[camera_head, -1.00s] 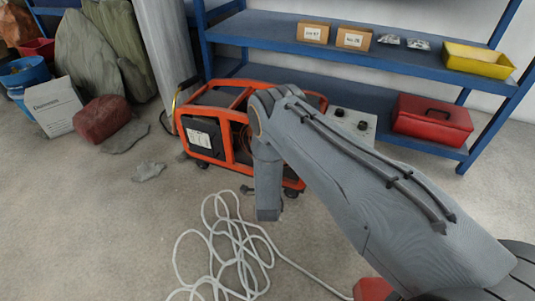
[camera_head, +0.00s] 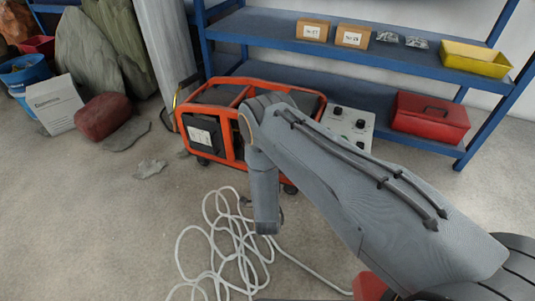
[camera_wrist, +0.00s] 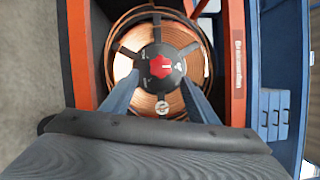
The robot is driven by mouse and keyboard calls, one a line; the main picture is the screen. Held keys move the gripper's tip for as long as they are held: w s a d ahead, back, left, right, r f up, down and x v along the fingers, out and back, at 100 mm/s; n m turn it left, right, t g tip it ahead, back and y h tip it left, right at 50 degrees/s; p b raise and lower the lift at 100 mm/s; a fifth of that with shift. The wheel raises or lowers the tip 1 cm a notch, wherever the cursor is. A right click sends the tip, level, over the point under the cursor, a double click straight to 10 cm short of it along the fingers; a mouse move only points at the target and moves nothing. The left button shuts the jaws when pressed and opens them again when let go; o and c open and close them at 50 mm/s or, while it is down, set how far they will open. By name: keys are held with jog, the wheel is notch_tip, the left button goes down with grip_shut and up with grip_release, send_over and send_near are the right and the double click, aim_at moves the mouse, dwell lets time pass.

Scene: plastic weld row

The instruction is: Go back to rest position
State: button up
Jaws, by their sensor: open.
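In the wrist view my gripper (camera_wrist: 160,98) is open, its two blue-grey fingers apart with nothing held between them. Beyond the fingers is a copper-coloured wire spool (camera_wrist: 188,50) with a black hub and a red knob (camera_wrist: 161,68). The spool sits inside an orange frame, and I cannot tell the exact gap to the fingers. In the head view my grey arm reaches over the floor in front of the orange-framed machine (camera_head: 228,143). My gripper does not show clearly in that view.
A white cable (camera_head: 215,239) lies coiled on the floor below my arm. A blue shelf (camera_head: 275,24) behind holds small boxes, a yellow tray (camera_head: 475,58) and a red toolbox (camera_head: 428,117). A control panel (camera_head: 349,124) stands beside the machine.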

jog(key=shift+s+f, duration=0.1)
jog(key=shift+s, duration=0.8)
